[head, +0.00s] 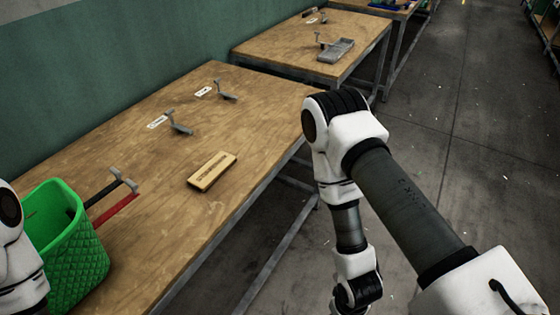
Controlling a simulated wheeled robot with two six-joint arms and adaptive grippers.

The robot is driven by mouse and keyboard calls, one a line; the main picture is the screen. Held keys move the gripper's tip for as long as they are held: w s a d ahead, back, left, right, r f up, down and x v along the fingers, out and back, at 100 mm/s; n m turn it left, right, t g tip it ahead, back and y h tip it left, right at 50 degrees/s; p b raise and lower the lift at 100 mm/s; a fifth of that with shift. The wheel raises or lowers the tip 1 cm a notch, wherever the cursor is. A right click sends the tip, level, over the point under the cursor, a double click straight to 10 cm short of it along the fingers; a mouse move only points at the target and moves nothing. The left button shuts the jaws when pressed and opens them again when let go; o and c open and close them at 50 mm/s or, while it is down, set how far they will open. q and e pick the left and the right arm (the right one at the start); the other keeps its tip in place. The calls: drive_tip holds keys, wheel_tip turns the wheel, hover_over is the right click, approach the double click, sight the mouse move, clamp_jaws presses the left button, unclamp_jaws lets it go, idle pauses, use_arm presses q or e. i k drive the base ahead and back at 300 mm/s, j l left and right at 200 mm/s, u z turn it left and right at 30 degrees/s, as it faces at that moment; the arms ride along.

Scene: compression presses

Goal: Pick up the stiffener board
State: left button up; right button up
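A small tan rectangular board (212,171), which looks like the stiffener board, lies flat on the wooden table (140,255) near its right edge. It has dark markings along its top face. Nothing touches it. My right arm hangs beyond the table's right edge, with its wrist at the bottom of the head view; its gripper is out of view below. Only a piece of my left arm shows at the left edge, and its gripper is out of view.
A green basket (75,262) stands at the table's left, beside red and black bars (115,212) with a grey bracket. Grey hooked holders (179,123) and white labels (157,122) sit farther back. A second table (290,48) holds a grey tray (336,50). The tabletop around the board is clear.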

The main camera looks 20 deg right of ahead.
sight(202, 180)
drive_tip(key=z, duration=0.2)
drive_tip(key=i+l+u, duration=0.25)
drive_tip(key=l+u, duration=0.3)
drive_tip(key=i+l+u, duration=0.25)
drive_tip(key=l, duration=0.25)
drive_tip(key=l+u, duration=0.25)
drive_tip(key=k+l, duration=0.05)
drive_tip(key=l, duration=0.05)
